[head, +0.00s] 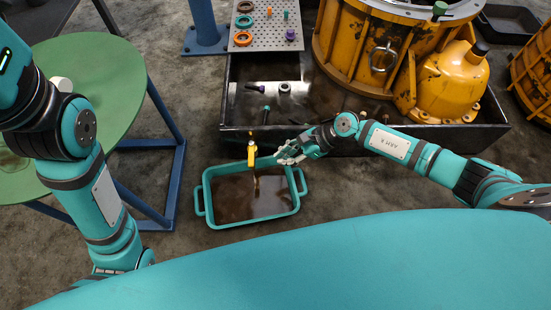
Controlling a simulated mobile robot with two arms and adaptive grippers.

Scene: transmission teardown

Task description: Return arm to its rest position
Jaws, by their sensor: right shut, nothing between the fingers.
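My right arm (400,146) reaches in from the right, over the front edge of the dark metal tray. Its gripper (281,156) is shut and empty, above the right back rim of the teal drain pan and to the right of the yellow valve (251,153). A gap shows between the gripper and the valve. My left arm (98,200) runs down the left side. Its gripper is not in view, and the arm's lower end goes out of sight near my teal body.
The teal drain pan (206,193) on the floor holds brown fluid, with a thin stream below the valve. The large yellow housing (352,40) stands in the dark tray (330,140). A pegboard (262,38) holds rings and pegs. A green round table (110,75) stands left.

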